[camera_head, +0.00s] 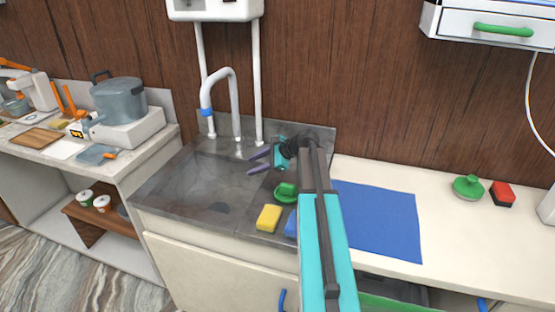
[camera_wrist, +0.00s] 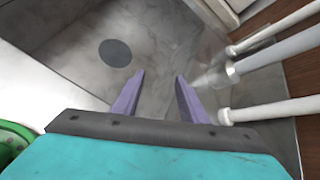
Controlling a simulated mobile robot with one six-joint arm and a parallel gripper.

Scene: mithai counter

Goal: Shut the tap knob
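The white tap (camera_head: 237,100) curves up over the back of the grey sink counter, with a blue band near its spout end. In the wrist view, a wider-ended white pipe (camera_wrist: 265,58) that looks like the tap's stem lies right of my fingers. A pale see-through smear sits by its end; I cannot tell whether it is water. I cannot clearly pick out the tap knob in either view. My gripper (camera_head: 252,164) is open and empty, low over the sink area, right of the tap. Its two purple fingers (camera_wrist: 159,76) are apart, with only grey surface between them.
Two white pipes (camera_head: 257,90) flank the tap below a white wall unit (camera_head: 214,8). A green object (camera_head: 284,190) and a yellow sponge (camera_head: 268,217) lie on the sink's right side, near my arm. A blue mat (camera_head: 385,220) covers part of the right counter. The basin's left part is clear.

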